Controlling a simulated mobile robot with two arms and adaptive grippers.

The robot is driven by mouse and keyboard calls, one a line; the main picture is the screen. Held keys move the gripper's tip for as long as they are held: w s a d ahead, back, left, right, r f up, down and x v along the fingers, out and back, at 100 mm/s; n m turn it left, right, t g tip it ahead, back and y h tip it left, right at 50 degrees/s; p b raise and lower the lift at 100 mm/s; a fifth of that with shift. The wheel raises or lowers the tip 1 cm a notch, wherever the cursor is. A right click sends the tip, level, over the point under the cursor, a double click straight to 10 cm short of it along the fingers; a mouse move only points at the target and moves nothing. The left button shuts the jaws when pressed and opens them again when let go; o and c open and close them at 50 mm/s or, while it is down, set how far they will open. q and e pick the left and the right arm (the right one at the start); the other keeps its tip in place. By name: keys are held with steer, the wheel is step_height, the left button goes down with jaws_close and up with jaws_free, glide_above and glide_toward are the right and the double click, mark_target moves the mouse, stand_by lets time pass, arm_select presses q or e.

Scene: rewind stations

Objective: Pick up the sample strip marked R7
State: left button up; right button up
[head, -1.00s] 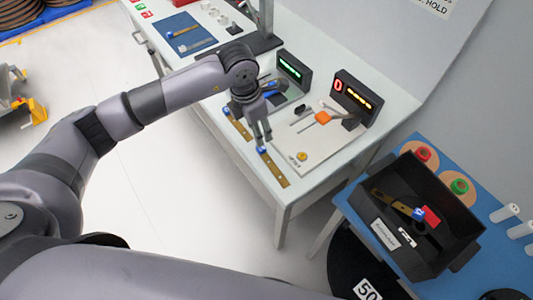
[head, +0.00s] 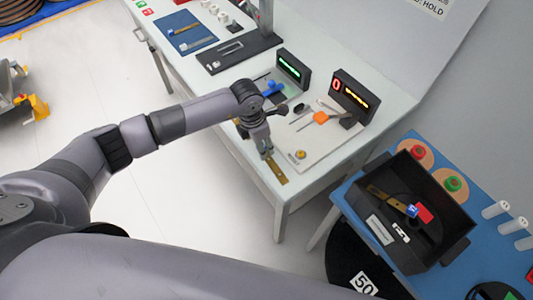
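A brass strip (head: 276,172) lies near the front edge of the white bench. My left gripper (head: 266,156) points down at its far end, where the blue end is now hidden by the fingers. The fingers look close together there, but whether they are shut on the strip is unclear. A second brass strip (head: 242,131) lies to the left, partly behind my gripper. Another strip (head: 386,198) with a blue tag lies in the black bin, beside a red piece. I cannot read R7 on any strip. My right gripper is not in view.
A pale board (head: 318,150) with an orange piece (head: 320,117) and a yellow knob (head: 300,154) is right of the gripper. Two dark displays (head: 341,97) stand behind. The black bin (head: 457,222) sits on a blue table at right. A blue mat (head: 190,42) lies farther back.

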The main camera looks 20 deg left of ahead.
arm_select(q)
jaws_close()
stand_by(0.3)
steer(key=shift+r, duration=0.1)
